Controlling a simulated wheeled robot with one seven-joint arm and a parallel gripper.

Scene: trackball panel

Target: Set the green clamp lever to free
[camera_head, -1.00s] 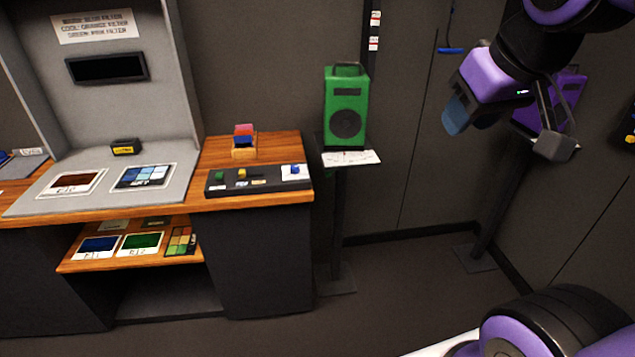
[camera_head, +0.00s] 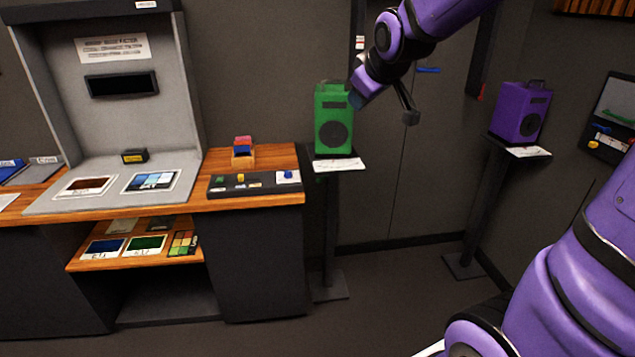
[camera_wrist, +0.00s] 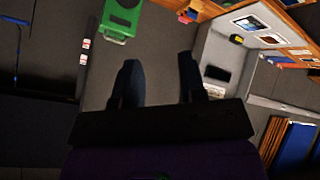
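I cannot surely pick out a green clamp lever. The wall board (camera_head: 610,115) at the far right carries a small green-blue bar (camera_head: 616,117), too small to read. A small green piece (camera_head: 218,181) sits on the dark control strip (camera_head: 258,187) on the desk. My gripper (camera_head: 357,98) is raised in front of the wall, overlapping the upper right of the green speaker box in the head view. In the wrist view my gripper (camera_wrist: 160,82) has its two dark fingers apart, with nothing between them.
The green speaker box (camera_head: 334,120) and the purple one (camera_head: 521,112) stand on posts. A blue handle (camera_head: 428,70) and a red one (camera_head: 481,92) are near the back wall. The wooden desk (camera_head: 275,160) is at left. Floor between the posts is clear.

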